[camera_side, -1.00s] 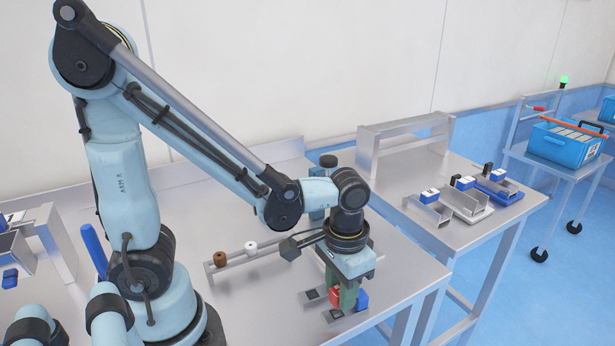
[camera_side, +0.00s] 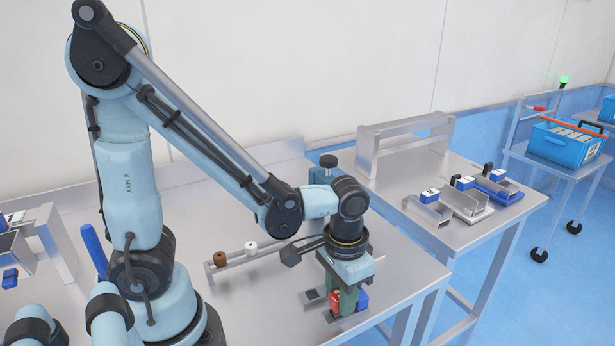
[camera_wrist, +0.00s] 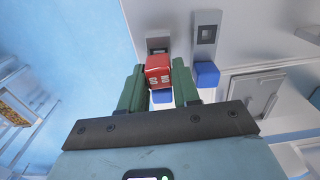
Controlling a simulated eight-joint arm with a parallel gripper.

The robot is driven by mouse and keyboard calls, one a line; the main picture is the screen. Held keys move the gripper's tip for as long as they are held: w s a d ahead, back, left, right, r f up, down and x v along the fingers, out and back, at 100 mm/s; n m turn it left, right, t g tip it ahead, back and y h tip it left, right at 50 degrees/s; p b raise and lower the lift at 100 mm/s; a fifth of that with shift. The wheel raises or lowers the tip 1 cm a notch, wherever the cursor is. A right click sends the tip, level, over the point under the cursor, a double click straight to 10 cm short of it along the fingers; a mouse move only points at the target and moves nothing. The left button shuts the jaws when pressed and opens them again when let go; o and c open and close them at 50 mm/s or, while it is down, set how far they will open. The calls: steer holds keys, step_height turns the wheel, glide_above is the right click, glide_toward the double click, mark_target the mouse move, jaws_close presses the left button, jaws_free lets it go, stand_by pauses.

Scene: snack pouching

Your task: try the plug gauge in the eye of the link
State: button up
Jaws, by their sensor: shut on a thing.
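My gripper (camera_wrist: 158,76) is shut on a red block with pale lettering (camera_wrist: 158,68), which looks like the handle of the plug gauge. In the side view the red block (camera_side: 335,301) is low over the bench between the green fingers. A grey plate with a dark square (camera_wrist: 158,43), perhaps the link, lies beyond the red block in the wrist view. The block covers part of it, so I cannot tell whether the gauge tip is in an eye. A second grey plate (camera_wrist: 207,30) with a dark square lies beside it, with a blue block (camera_wrist: 207,74) at its near end.
A rail with a brown knob (camera_side: 220,258) and a white knob (camera_side: 251,248) stands on the bench behind my gripper. The bench's right edge is close. A second table (camera_side: 400,187) with several blue-and-white tagged metal pieces stands to the right, beyond a gap.

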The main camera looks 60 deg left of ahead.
steer(key=shift+f, duration=0.65)
steer(key=shift+r, duration=0.1)
stand_by(0.8)
steer(key=shift+r, duration=3.1)
